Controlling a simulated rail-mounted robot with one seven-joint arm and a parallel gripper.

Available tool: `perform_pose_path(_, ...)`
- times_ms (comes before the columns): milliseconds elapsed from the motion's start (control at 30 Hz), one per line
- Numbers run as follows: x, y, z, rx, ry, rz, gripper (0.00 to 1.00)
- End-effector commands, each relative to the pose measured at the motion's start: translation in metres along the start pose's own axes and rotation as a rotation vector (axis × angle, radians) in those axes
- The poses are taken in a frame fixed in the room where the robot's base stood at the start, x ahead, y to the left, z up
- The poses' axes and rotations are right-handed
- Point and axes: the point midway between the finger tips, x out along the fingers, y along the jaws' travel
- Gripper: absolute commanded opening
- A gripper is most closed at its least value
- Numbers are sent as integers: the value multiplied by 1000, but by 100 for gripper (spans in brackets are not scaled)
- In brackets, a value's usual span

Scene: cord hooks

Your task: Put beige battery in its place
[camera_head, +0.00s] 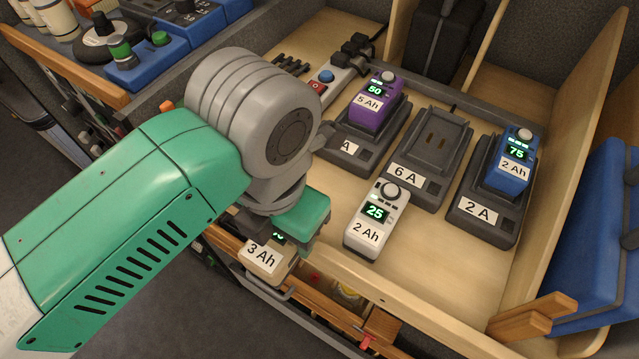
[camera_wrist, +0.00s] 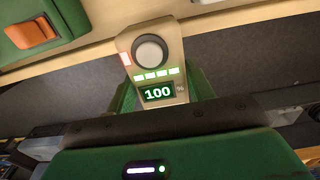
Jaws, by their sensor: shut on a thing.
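The beige battery (camera_head: 266,262), labelled 3 Ah, is at the front left edge of the wooden tray. My gripper (camera_head: 284,240) is shut on it from above, and my gripper hides part of its display. In the wrist view the beige battery (camera_wrist: 155,60) shows a round knob, lit bars and a reading of 100 %. The 6 A charger (camera_head: 431,150) is empty. The 2 A charger (camera_head: 482,210) holds a blue battery (camera_head: 512,160) reading 75. A third charger (camera_head: 342,156), its label partly hidden, holds a purple battery (camera_head: 375,103) reading 50.
A white 2 Ah battery (camera_head: 377,220) reading 25 lies on the wooden surface in front of the chargers. A power strip (camera_head: 335,78) is behind them. A wooden side wall (camera_head: 572,150) stands at right.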

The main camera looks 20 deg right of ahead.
Motion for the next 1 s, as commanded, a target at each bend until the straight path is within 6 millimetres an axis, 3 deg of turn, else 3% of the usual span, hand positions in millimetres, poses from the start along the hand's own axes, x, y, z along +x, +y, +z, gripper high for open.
perform_pose_path(200,2,6,59,1,-1,-2,14)
perform_pose_path(433,8,12,103,0,-1,0,14)
perform_pose_path(733,12,14,115,-1,0,-1,14)
perform_pose_path(1000,45,13,114,0,-1,-1,14)
